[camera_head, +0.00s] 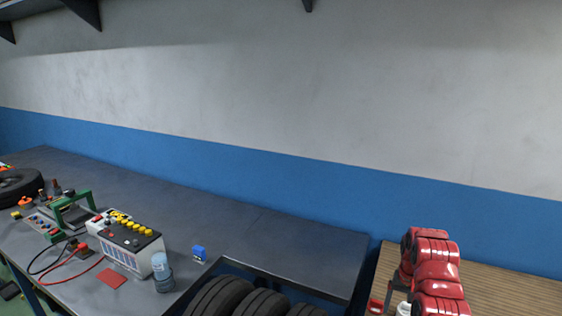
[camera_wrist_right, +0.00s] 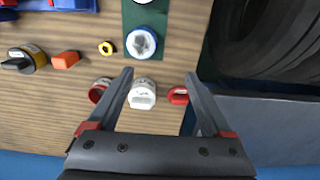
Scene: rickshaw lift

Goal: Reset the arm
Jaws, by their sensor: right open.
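In the right wrist view my right gripper (camera_wrist_right: 160,76) is open, its two dark fingers spread apart with nothing held. It is over a wooden bench top (camera_wrist_right: 60,120). A white cap-like item (camera_wrist_right: 142,97) shows between the fingers; I cannot tell its height from the fingertips. A red item (camera_wrist_right: 98,92) lies partly hidden behind the left finger, and another red item (camera_wrist_right: 178,95) is beside the right finger. In the head view my red right arm is at the lower right, with its gripper mostly hidden. My left gripper is not in view.
In the head view a grey bench (camera_head: 300,243) holds a battery-like unit (camera_head: 128,240), a bottle (camera_head: 161,272) and a blue item (camera_head: 199,253). Black tyres (camera_head: 218,297) stand at the bottom. The blue and white wall (camera_head: 300,180) closes off the back.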

